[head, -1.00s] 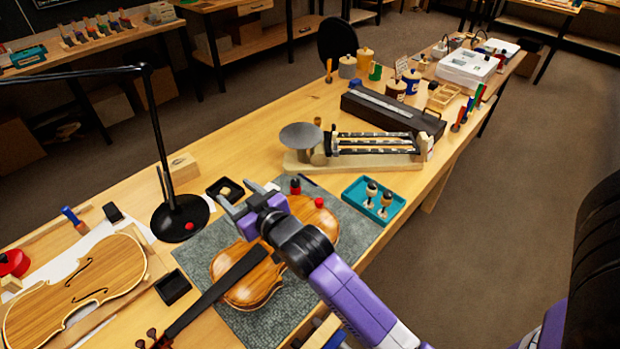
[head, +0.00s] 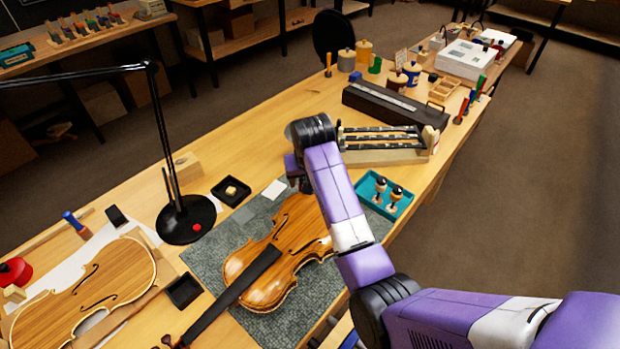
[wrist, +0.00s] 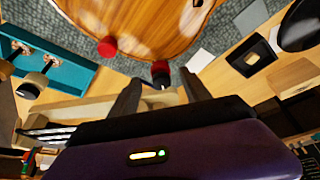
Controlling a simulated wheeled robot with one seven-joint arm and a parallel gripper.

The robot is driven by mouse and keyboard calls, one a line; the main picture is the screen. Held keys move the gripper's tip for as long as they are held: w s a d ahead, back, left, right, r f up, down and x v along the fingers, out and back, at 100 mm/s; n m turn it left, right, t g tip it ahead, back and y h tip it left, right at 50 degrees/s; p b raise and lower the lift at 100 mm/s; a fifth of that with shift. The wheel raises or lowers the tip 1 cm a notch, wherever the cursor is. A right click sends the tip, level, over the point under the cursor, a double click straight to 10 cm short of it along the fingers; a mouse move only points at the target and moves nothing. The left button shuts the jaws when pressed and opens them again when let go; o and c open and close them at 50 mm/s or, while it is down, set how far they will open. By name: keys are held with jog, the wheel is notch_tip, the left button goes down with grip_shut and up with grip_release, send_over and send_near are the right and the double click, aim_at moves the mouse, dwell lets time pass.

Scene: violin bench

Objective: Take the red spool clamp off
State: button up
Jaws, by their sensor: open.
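The red spool clamp (wrist: 160,74) is at the violin's rounded edge in the wrist view, with a dark top and a red part. My gripper (wrist: 160,82) is open, with its two dark fingers on either side of the clamp; I cannot tell whether they touch it. A second, plain red round piece (wrist: 107,46) is at the violin's edge to the left. The violin (head: 270,262) lies on a grey mat (head: 215,262). In the head view my arm hides both red pieces and most of my gripper.
A teal tray (head: 407,207) with two dark-topped wooden clamps (head: 396,194) stands right of the violin. Small black trays (head: 232,192) and a lamp base (head: 172,230) stand to the left.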

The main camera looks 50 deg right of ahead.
jog(key=shift+x, duration=3.85)
jog(key=shift+a, duration=0.15)
jog(key=shift+c, duration=0.5)
grip_shut()
jog(key=shift+s, duration=0.1)
